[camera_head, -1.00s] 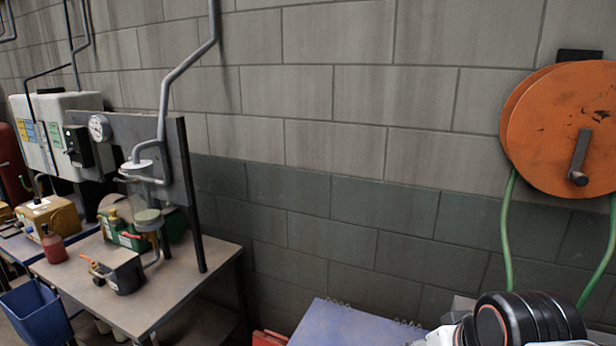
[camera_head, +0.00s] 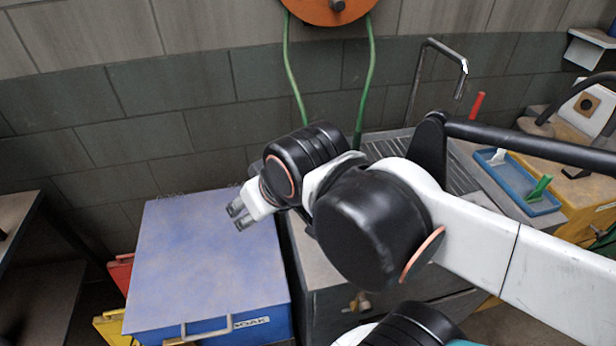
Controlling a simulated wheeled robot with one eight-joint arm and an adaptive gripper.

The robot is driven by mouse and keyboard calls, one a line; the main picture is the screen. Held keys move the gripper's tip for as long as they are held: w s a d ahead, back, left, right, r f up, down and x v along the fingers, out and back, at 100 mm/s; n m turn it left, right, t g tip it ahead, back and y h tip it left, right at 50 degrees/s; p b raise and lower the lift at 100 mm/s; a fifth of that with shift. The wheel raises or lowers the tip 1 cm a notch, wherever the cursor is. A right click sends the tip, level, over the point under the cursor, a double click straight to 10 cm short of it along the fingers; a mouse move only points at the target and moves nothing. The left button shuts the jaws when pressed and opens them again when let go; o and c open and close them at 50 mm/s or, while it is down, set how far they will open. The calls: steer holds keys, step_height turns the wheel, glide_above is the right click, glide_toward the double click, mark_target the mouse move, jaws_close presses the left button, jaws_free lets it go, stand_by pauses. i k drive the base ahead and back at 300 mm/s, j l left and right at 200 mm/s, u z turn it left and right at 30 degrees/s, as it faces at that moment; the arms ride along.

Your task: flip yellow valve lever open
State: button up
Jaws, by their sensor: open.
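My gripper (camera_head: 238,214) points left, over the right part of a blue box's lid, its short grey fingers apart and empty. My white and black arm reaches in from the right and covers the middle of the view. A small brass-yellow tap-like fitting (camera_head: 358,302) shows on the front of the grey sink cabinet, below my arm and right of my gripper, well apart from it. It is too small to tell whether it is the yellow valve lever or how its handle is turned.
The blue box (camera_head: 200,260) labelled SOAK, with a front handle, stands left of the grey cabinet (camera_head: 320,310). A blue tray (camera_head: 515,185) lies on the right-hand bench. An orange hose reel (camera_head: 325,8) with green hose hangs on the wall. A bench edge (camera_head: 15,220) is at far left.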

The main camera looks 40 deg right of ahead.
mark_target(361, 305)
steer(key=k+z, duration=0.35)
steer(key=k, duration=0.75)
